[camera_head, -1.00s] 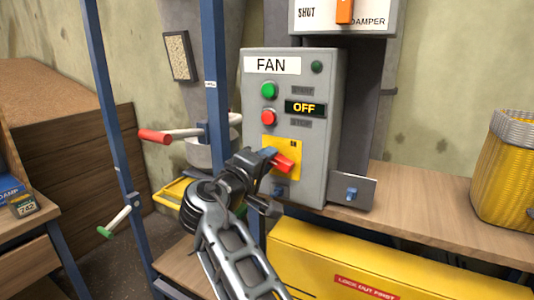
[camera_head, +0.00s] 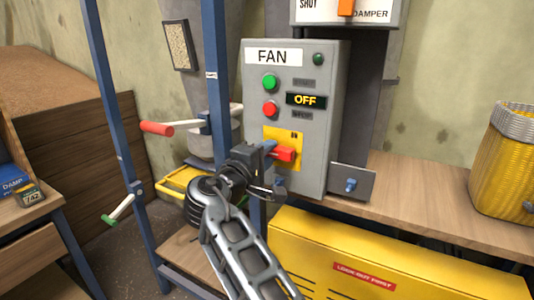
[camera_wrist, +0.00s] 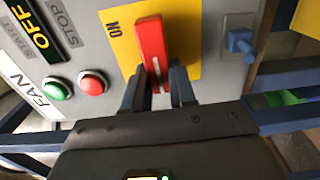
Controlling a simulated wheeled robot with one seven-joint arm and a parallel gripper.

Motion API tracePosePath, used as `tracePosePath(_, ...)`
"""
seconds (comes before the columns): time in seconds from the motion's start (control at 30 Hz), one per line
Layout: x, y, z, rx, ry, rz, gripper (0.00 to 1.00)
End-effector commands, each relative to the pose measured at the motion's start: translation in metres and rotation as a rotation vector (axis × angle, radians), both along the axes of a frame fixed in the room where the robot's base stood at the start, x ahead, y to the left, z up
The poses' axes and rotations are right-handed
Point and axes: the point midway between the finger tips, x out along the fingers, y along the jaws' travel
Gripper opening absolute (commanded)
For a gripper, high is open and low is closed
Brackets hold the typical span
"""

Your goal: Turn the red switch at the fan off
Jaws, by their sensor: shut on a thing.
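The red switch (camera_head: 284,154) is a lever on a yellow plate (camera_head: 296,138) low on the grey fan box (camera_head: 257,130). The red switch also shows in the wrist view (camera_wrist: 152,50), pointing roughly sideways across the panel. My gripper (camera_head: 270,151) is at the switch from the front left. In the wrist view my gripper (camera_wrist: 160,76) has its dark fingers on both sides of the lever, shut on it. The word ON shows on the yellow plate near the lever. The small display (camera_head: 305,100) reads OFF. The fingers hide part of the lever's base.
Green (camera_head: 269,82) and red (camera_head: 269,109) push buttons sit above the switch. A blue peg (camera_head: 350,185) on a small grey plate is to the right. A blue post (camera_head: 215,70) and a red-handled crank (camera_head: 156,128) stand left. A yellow case (camera_head: 380,265) lies below.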

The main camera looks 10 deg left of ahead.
Motion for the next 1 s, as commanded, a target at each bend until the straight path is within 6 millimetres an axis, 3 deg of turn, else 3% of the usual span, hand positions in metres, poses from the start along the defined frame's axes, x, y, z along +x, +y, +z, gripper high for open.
tracePosePath(0.03, 0.001, 0.000, 0.001, -0.002, 0.000, 0.001, 0.00)
tracePosePath(0.07, 0.001, 0.000, 0.001, -0.002, 0.000, 0.001, 0.26)
tracePosePath(0.3, 0.000, 0.000, 0.000, -0.001, -0.001, 0.000, 0.49)
tracePosePath(0.67, -0.007, 0.003, -0.001, 0.000, -0.001, 0.001, 0.51)
tracePosePath(1.0, -0.056, 0.021, -0.001, 0.001, -0.001, 0.003, 0.51)
